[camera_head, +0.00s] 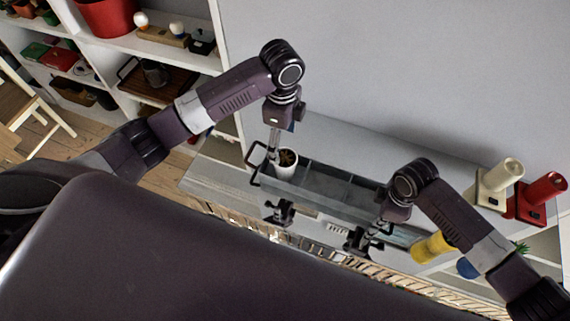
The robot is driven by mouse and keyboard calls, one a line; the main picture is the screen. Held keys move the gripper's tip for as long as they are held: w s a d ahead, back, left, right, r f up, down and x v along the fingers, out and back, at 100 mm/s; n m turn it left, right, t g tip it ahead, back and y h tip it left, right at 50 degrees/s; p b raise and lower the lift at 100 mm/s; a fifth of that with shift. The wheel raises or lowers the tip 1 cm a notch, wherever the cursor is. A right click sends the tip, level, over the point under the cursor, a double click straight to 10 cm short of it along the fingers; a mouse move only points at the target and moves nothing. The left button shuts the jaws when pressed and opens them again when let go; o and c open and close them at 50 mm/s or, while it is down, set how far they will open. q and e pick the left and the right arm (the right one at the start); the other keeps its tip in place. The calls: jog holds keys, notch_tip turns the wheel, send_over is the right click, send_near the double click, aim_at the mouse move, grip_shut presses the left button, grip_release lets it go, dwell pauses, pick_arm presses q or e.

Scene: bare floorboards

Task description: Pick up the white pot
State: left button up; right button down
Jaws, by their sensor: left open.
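The white pot (286,171) holds a small plant with dark soil and stands upright at the left end of a grey, glass-like compartment tray (327,180). My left gripper (272,153) reaches down from above to the pot's left rim. It is open; its fingertips are small and partly hidden, so I cannot tell whether they touch the pot. My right gripper (372,236) hangs low near the tray's right front end, away from the pot. Its fingers are too small and dark to read.
A small dark object (280,212) lies in front of the tray. A yellow vase (432,247), a cream device (498,184) and a red device (541,198) stand at right. White shelves (160,47) with a red pot (108,14) are at left. A wall rises behind the tray.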

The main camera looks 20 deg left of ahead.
aim_at(285, 156)
pick_arm(q)
notch_tip(285, 156, down, 4)
jog(key=shift+r, duration=0.2)
jog(key=shift+d+f, duration=0.2)
jog(key=shift+f, duration=1.15)
jog(key=shift+d+f, duration=0.15)
jog(key=shift+f, duration=1.2)
jog(key=shift+c, duration=0.6)
jog(key=c, duration=1.4)
notch_tip(285, 156, up, 10)
jog(key=shift+r, duration=0.1)
jog(key=shift+c, duration=0.2)
pick_arm(e)
jog(key=c, duration=2.7)
grip_release()
jog(key=o, duration=0.6)
